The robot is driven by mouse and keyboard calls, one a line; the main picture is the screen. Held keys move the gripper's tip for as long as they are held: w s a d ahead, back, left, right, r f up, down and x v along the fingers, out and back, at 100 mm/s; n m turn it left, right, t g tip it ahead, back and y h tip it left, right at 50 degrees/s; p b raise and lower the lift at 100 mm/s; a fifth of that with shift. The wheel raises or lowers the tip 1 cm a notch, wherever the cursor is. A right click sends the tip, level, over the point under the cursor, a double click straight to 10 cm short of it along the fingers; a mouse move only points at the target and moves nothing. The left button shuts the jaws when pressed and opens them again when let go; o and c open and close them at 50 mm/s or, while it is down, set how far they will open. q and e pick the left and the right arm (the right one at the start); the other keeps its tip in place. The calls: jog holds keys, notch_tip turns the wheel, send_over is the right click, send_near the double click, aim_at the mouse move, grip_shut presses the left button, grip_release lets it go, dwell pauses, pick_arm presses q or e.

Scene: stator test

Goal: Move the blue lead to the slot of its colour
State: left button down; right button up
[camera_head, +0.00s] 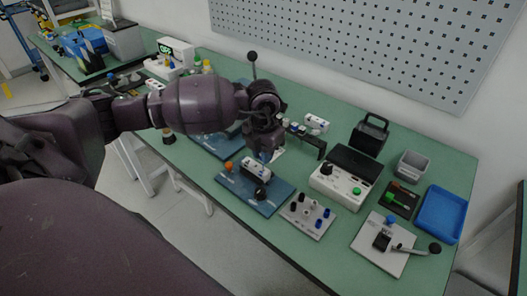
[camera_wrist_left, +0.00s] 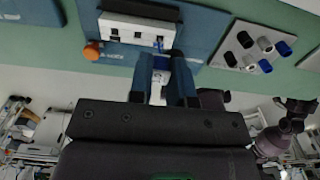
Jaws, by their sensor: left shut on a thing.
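My left gripper (camera_head: 265,155) is over the blue board (camera_head: 235,188), beside the white slot block (camera_head: 256,168). In the left wrist view its fingers (camera_wrist_left: 162,84) are shut on the blue lead (camera_wrist_left: 161,62), a small blue and white piece. The lead's tip is close to the block's front edge, near a slot at the right end. I cannot tell if it touches or is inside a slot. The block (camera_wrist_left: 138,29) shows several dark slots facing the gripper. My right arm seems to show, dark and small, at the right of the left wrist view; its jaws are unclear.
An orange knob (camera_head: 229,165) and a black knob (camera_head: 260,193) are on the blue board. A grey plate with several black, white and blue pegs (camera_head: 307,216) lies to the right. A white control box (camera_head: 340,187) and a blue tray (camera_head: 440,213) stand further right.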

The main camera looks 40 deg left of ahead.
pick_arm(q)
jog(key=shift+f, duration=0.15)
jog(key=shift+f, duration=0.45)
dwell(0.3)
jog(key=shift+f+b, duration=0.15)
jog(key=shift+b, duration=0.15)
jog(key=shift+f, duration=0.45)
jog(key=c, duration=1)
grip_release()
